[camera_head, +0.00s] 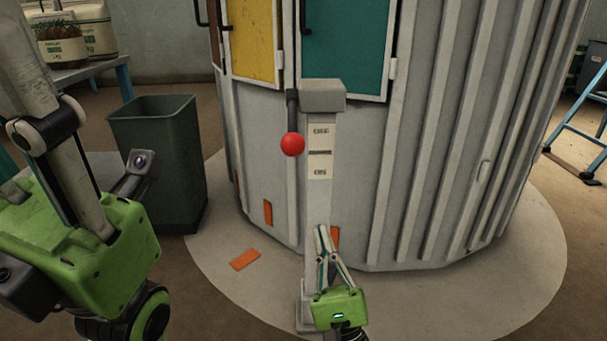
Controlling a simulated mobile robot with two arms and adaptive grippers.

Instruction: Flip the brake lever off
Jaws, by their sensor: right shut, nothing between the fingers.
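The brake lever is a dark arm with a red ball knob (292,144), hanging from the left of the head of a grey post (318,215). The post has an OFF label (320,131) above an ON label (319,172). The knob is a little below the height of the OFF label. My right gripper (322,230) is shut and empty, in front of the lower post, with its fingers pointing up well below the knob. My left gripper (88,120) is large at the left, its fingers spread apart and empty, away from the lever.
A ribbed grey round housing (470,130) with a yellow door (254,40) and a teal door (343,50) stands behind the post. A dark bin (160,150) is at the left.

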